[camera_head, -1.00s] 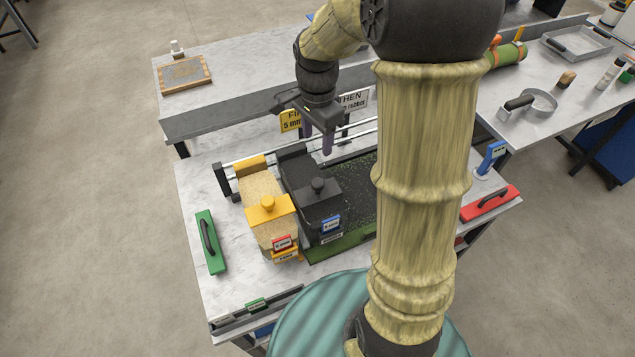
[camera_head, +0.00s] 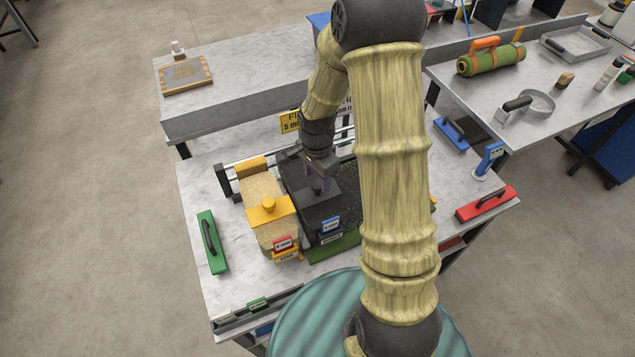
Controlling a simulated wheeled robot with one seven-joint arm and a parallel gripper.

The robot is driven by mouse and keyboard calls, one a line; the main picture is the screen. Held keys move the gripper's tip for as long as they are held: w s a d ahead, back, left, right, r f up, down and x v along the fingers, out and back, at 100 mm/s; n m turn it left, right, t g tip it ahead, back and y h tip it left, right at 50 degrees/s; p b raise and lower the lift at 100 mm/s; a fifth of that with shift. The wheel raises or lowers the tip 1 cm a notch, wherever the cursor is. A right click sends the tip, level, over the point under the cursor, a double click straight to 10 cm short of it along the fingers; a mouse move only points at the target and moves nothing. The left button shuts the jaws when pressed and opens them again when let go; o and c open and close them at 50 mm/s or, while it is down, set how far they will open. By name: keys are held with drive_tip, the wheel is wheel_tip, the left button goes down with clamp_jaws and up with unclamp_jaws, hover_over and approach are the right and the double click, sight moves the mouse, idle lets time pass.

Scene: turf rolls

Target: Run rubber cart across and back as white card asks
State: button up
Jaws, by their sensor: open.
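The black rubber cart (camera_head: 312,219) stands on the rails beside the yellow sand cart (camera_head: 265,226), at the left end of the green turf bed (camera_head: 344,240). A blue tag (camera_head: 331,225) is on its front. My gripper (camera_head: 322,190) is open and points down over the rubber cart, at its knob, which is largely hidden by the fingers. I cannot tell whether the fingers touch it. The white card is almost wholly hidden behind my arm; a yellow card (camera_head: 291,122) shows partly beside it.
A blue gauge (camera_head: 489,160) stands at the right edge. My arm hides the bed's right part. Black granules cover the visible turf.

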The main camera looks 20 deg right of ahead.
sight(317, 184)
drive_tip(key=shift+f, duration=1.9)
clamp_jaws()
